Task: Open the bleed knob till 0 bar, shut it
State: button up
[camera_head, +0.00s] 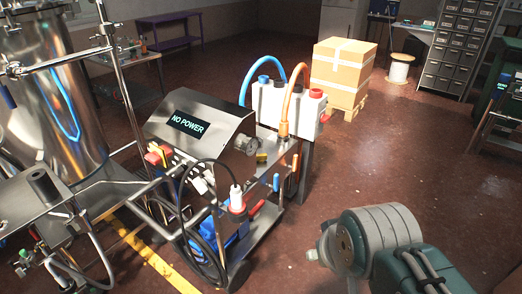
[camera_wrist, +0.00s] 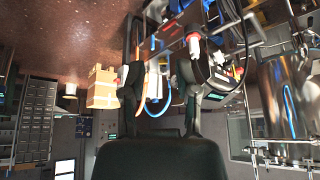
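The filler cart carries a metal control box (camera_head: 205,125) whose display (camera_head: 187,123) reads "NO POWER". A small round fitting (camera_head: 262,157) sits at its right end, and a red switch (camera_head: 158,155) at its front left. I cannot tell which part is the bleed knob, and no pressure reading is legible. My gripper (camera_wrist: 160,75) shows in the wrist view, which is upside down, with two dark fingers apart and nothing visible between them. The cart lies beyond the fingers there. In the head view only my arm shows, right of the cart; my gripper is not visible.
A white container (camera_head: 285,103) with blue and orange hoses stands behind the control box. A shiny steel tank (camera_head: 50,90) is at left. A wrapped carton (camera_head: 343,65) sits on a pallet behind. The red floor (camera_head: 400,150) right of the cart is clear.

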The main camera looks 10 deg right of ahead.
aim_at(260, 158)
jog(key=i+l, duration=0.3)
jog(key=i, duration=0.15)
jog(key=i+l, duration=0.3)
jog(key=i, duration=0.2)
jog(key=i+l+z, duration=0.1)
jog(key=i+l, duration=0.2)
jog(key=i, duration=0.15)
jog(key=i+l, duration=0.25)
jog(key=i, duration=0.2)
